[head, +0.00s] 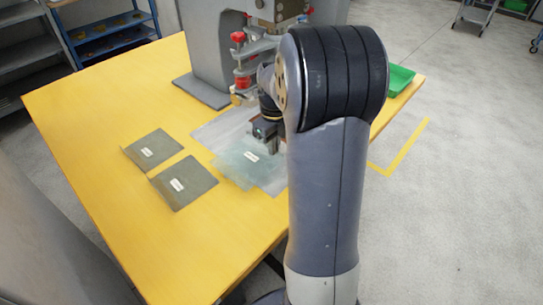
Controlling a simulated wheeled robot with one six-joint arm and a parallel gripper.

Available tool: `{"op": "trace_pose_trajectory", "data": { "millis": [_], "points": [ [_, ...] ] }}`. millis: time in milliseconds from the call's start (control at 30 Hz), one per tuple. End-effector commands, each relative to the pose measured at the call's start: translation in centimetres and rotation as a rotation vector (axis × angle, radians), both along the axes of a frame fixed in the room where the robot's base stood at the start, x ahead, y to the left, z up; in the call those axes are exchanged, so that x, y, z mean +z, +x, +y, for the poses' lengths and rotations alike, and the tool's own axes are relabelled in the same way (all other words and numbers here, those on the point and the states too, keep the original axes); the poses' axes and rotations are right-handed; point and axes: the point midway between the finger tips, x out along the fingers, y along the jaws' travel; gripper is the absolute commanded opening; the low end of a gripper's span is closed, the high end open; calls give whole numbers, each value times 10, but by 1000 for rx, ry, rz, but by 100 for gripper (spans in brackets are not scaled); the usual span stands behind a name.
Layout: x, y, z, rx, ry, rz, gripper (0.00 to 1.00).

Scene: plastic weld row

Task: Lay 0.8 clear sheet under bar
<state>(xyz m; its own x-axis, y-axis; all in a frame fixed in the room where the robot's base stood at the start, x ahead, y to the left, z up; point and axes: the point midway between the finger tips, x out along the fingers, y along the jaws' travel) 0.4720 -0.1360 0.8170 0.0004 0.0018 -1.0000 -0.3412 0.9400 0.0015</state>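A clear bluish sheet (235,166) with a small white label lies over or just above a paler flat sheet or plate (212,132) on the yellow table. The label is too small to read. My gripper (271,148) points down at the clear sheet's far right part, close to it. Its fingertips are small and partly hidden by my arm, so I cannot tell whether they grip the sheet. The welding machine (215,45) stands behind, with red parts (241,60) at its front. My arm hides most of its lower front, and I cannot make out the bar clearly.
Two dark grey labelled sheets, one farther (150,144) and one nearer (186,190), lie left on the yellow table (130,225). A green tray (399,79) is at the table's right. Blue shelving (105,33) stands behind left. The table's near left is clear.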

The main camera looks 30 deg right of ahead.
Motion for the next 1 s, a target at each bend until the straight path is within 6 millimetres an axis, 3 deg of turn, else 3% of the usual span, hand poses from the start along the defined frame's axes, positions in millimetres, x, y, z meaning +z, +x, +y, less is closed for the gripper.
{"op": "trace_pose_trajectory", "data": {
  "millis": [100, 200, 633, 900, 1000],
  "points": [
    [-24, -1, 0, 0, 1, 5, 0],
    [-35, -1, 0, 0, 1, 4, 0],
    [-41, 0, 0, 0, 1, 1, 0],
    [-40, 0, 0, 0, 1, 1, 25],
    [-40, 0, 0, 0, 1, 1, 25]
  ]
}}
